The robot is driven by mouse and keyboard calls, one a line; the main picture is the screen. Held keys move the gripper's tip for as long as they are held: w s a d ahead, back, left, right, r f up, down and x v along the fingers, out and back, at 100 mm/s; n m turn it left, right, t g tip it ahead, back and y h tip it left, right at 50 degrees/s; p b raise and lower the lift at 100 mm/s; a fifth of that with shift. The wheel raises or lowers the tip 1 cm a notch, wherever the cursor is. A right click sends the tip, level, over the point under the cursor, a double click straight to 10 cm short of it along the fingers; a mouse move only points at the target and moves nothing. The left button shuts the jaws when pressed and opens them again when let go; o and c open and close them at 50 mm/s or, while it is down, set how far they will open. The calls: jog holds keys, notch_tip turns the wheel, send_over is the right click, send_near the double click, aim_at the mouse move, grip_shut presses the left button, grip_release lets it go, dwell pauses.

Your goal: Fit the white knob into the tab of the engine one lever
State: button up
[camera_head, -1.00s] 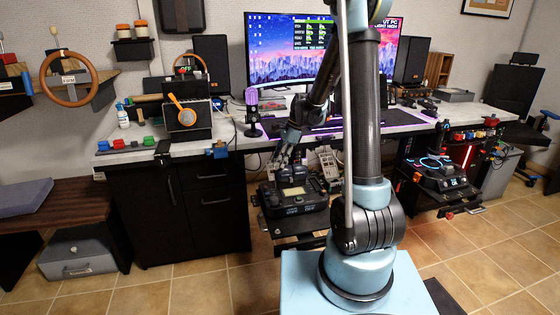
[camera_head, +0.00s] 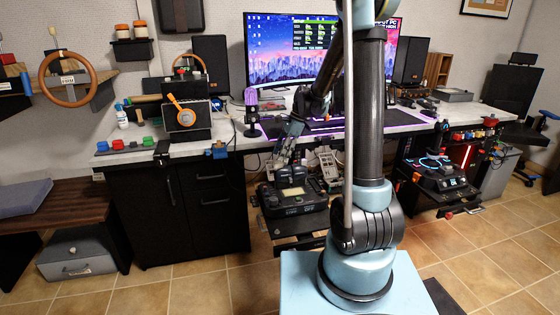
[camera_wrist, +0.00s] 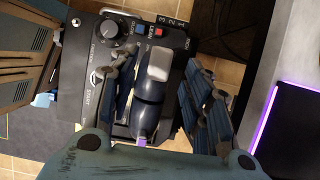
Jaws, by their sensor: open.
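In the wrist view, a white knob (camera_wrist: 158,66) with a rounded block shape shows between the fingers of my gripper (camera_wrist: 161,76). The fingers stand apart on both sides of it, with visible gaps. Dark rounded lever handles (camera_wrist: 146,119) lie below the knob in the picture, on the black throttle unit (camera_wrist: 86,64). I cannot tell whether the knob touches a lever or which lever is engine one. The tab is not clearly visible. In the head view, my gripper (camera_head: 277,162) is just above the throttle unit (camera_head: 294,206), and the knob is too small to make out.
The throttle unit carries a rotary dial (camera_wrist: 110,27) and small red and blue switches (camera_wrist: 158,31) near the fingers. The desk (camera_head: 230,136) edge runs close behind the arm. Pedal-like metal parts (camera_head: 326,160) stand right of the gripper. Floor in front is clear.

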jog(key=v, duration=0.8)
jog(key=shift+r, duration=0.15)
jog(key=shift+d, duration=0.1)
jog(key=s+d+r+n+t+h, duration=0.1)
jog(key=s+d+n, duration=0.35)
jog(key=s, duration=0.45)
jog(key=s+d+r+n+t+h, duration=0.1)
jog(key=s+d+r+n, duration=0.15)
jog(key=s+d, duration=0.45)
jog(key=s+d+f+n+h, duration=0.1)
jog(key=s+f+n, duration=0.3)
jog(key=s, duration=0.4)
jog(key=s+d+f+n+t+h, duration=0.1)
jog(key=s+d+f+n, duration=0.3)
jog(key=s, duration=0.5)
jog(key=shift+d+f+t, duration=0.15)
jog(key=shift+f+t, duration=0.15)
jog(key=shift+f, duration=0.6)
jog(key=shift+s, duration=0.15)
